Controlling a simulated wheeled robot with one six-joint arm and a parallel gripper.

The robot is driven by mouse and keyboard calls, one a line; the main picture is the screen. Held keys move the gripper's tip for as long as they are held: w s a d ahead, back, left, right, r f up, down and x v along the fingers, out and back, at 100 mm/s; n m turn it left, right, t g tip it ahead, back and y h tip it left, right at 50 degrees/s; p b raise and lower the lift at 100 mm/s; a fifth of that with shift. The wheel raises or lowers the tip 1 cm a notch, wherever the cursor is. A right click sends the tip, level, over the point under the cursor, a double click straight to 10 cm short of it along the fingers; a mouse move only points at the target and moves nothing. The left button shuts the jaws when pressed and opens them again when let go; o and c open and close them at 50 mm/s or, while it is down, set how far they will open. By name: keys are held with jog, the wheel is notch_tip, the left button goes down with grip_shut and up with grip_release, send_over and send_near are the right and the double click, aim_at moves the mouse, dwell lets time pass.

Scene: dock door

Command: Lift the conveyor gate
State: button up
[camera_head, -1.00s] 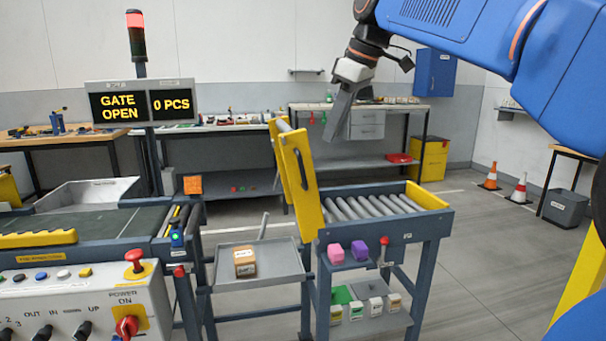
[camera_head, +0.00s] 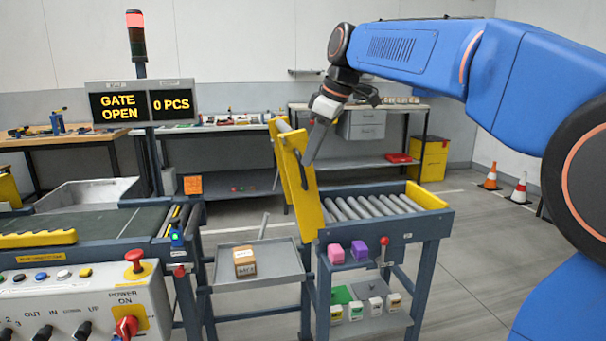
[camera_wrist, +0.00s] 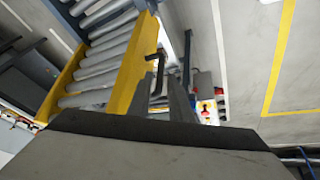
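The conveyor gate (camera_head: 309,205) is a yellow-sided flap that stands steeply tilted at the left end of the roller conveyor (camera_head: 368,207). Its dark handle (camera_head: 301,172) is on the side facing the camera; the handle also shows in the wrist view (camera_wrist: 158,60). My gripper (camera_head: 308,161) points down right by the gate's upper part, close to the handle. In the wrist view, its two fingers (camera_wrist: 164,97) stand apart, with the handle's end at the gap between them. I cannot tell whether they touch it. The display (camera_head: 141,105) reads GATE OPEN and 0 PCS.
A grey tray (camera_head: 285,270) with a brown box (camera_head: 245,262) sits left of the gate's foot. A belt conveyor (camera_head: 90,222) and control panel (camera_head: 75,300) stand at left.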

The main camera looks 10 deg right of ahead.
aim_at(303, 187)
jog(key=x, duration=0.6)
jog(key=shift+w+a+f, duration=0.1)
jog(key=shift+w+f, duration=0.05)
jog(key=shift+f, duration=0.1)
grip_shut()
